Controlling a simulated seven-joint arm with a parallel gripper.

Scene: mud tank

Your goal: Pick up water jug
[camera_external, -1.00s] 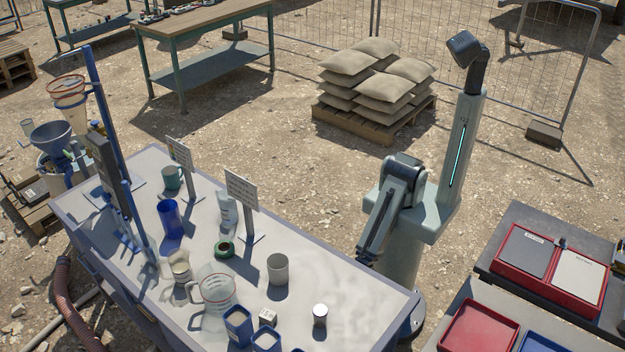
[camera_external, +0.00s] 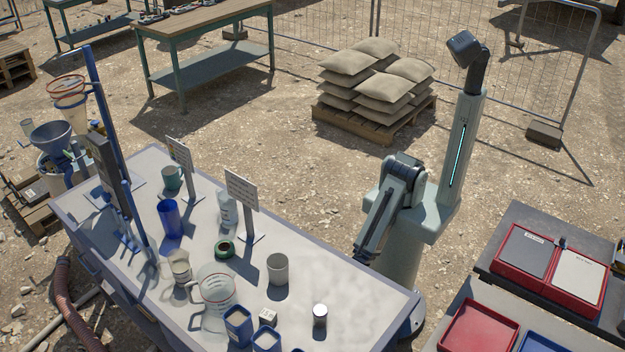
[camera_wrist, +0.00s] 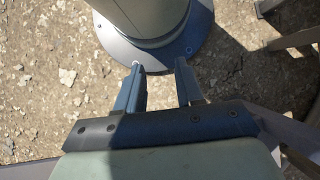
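A clear jug (camera_external: 217,292) with red markings and a side handle stands upright on the near part of the pale workbench; I take it as the water jug. My gripper (camera_wrist: 161,84) is open and empty in the wrist view, its two fingers apart above the ground beside my base. In the external view my gripper hangs low at the right end of the bench, well to the right of the jug; its fingers are small and partly hidden there. The jug is not in the wrist view.
A sign (camera_external: 243,190) stands behind. The bench (camera_external: 350,290) is mostly clear toward its right end.

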